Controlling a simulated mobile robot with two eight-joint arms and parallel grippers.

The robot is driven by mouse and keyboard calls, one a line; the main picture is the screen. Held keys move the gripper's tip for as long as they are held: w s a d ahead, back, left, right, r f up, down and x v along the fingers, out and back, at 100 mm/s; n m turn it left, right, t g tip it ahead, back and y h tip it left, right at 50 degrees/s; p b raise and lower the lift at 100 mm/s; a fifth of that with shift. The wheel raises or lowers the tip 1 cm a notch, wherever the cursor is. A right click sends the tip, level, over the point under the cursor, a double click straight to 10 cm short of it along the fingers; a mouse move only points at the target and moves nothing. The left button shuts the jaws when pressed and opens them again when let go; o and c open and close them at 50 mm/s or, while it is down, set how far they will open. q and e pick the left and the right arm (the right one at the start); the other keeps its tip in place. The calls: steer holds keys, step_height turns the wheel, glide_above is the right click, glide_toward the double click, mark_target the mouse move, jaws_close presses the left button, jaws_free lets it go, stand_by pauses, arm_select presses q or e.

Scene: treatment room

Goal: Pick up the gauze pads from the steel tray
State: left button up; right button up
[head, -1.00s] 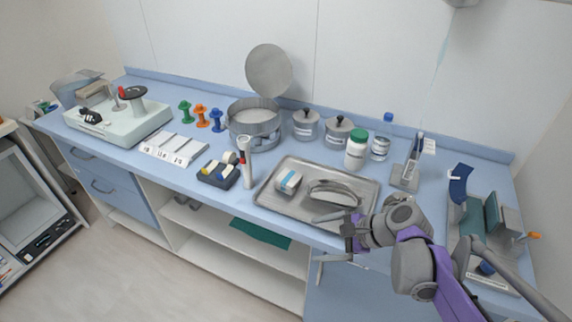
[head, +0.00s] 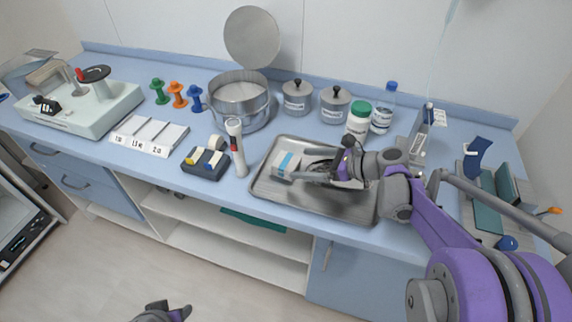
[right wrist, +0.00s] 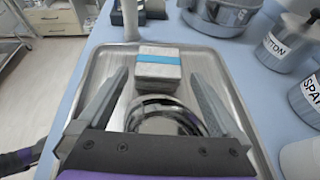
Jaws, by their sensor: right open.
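The gauze pads (head: 286,165), a small white stack with a blue band, lie in the left part of the steel tray (head: 265,187). In the right wrist view the stack (right wrist: 158,68) lies ahead, between the fingertips. My right gripper (head: 298,177) is over the tray, open and empty, its fingers pointing left at the stack. In the right wrist view its fingers (right wrist: 160,84) are spread wide on both sides, apart from the pads. Part of my left gripper (head: 165,312) shows at the bottom edge of the head view; its fingers cannot be made out.
A shiny steel dish (right wrist: 165,118) lies in the tray beneath my right gripper. A white upright tube (head: 236,148) stands just left of the tray. Lidded jars (head: 297,98) and a green-capped bottle (head: 358,122) stand behind it.

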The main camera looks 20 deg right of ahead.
mark_target(288, 161)
steer(key=x, duration=0.4)
steer(key=shift+a+r, duration=0.15)
steer(key=shift+r, duration=0.2)
steer(key=shift+w+a+f, duration=0.2)
steer(key=shift+w+a, duration=0.05)
steer(key=shift+a, duration=0.05)
steer(key=c, duration=1.1)
